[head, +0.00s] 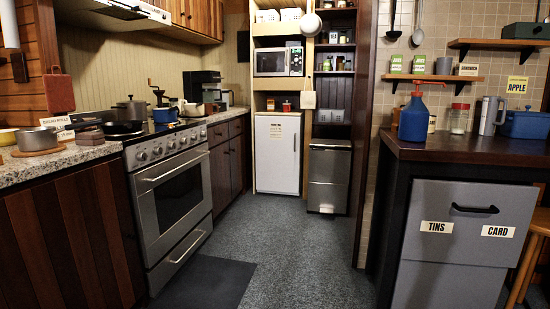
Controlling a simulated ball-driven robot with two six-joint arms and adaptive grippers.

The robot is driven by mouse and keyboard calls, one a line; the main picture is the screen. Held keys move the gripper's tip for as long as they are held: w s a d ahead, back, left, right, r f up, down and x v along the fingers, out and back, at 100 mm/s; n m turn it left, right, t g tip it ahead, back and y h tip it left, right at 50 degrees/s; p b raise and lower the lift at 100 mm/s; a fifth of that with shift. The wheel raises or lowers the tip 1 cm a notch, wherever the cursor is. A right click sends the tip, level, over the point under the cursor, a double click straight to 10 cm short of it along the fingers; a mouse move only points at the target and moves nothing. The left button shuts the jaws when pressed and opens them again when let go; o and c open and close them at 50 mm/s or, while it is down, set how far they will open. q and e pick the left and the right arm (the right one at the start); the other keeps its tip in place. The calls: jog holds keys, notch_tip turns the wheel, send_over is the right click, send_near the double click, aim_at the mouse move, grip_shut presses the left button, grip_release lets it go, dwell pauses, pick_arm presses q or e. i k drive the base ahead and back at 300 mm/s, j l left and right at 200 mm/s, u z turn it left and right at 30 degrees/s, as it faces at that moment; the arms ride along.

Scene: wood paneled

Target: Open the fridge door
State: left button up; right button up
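A small white fridge (277,154) stands on the floor at the far end of the kitchen, in the head view's middle. It sits below the shelf with the microwave. Its white door faces me and looks closed, with a small label near the top. Neither of my grippers shows in this view.
A grey carpeted floor (280,250) lies clear up to the fridge. A stove (170,190) and dark mat (205,283) are at left. A metal bin (328,178) stands right of the fridge. A dark counter (465,150) with grey bins (462,275) is at right.

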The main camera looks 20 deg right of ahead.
aim_at(277, 139)
jog(key=i+z, duration=0.4)
jog(key=i, duration=4.95)
